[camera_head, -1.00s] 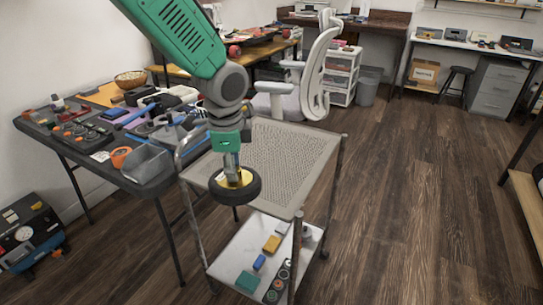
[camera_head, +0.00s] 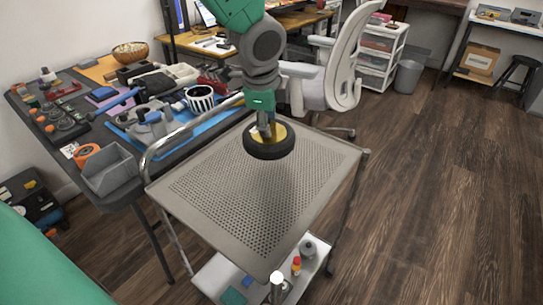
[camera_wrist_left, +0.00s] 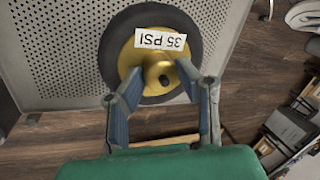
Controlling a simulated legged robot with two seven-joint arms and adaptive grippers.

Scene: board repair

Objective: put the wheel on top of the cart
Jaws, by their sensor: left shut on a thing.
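The wheel (camera_head: 269,148) has a black tire and a yellow hub. In the left wrist view the wheel (camera_wrist_left: 201,32) shows a "35 PSI" label on its hub. My left gripper (camera_head: 266,127) is shut on the wheel's hub and holds it flat over the far part of the cart's top. The cart (camera_head: 205,215) has a grey perforated top shelf that is otherwise bare. I cannot tell whether the wheel touches the shelf or hovers above it. My left gripper's fingers (camera_wrist_left: 160,100) reach toward the hub from both sides. My right gripper is not in view.
A black table (camera_head: 75,135) with tools, a grey bin (camera_head: 110,172) and a striped cup (camera_head: 200,98) stands left of the cart. A white chair (camera_head: 335,75) is behind it. The cart's lower shelf (camera_head: 215,280) holds small items. Floor on the right is clear.

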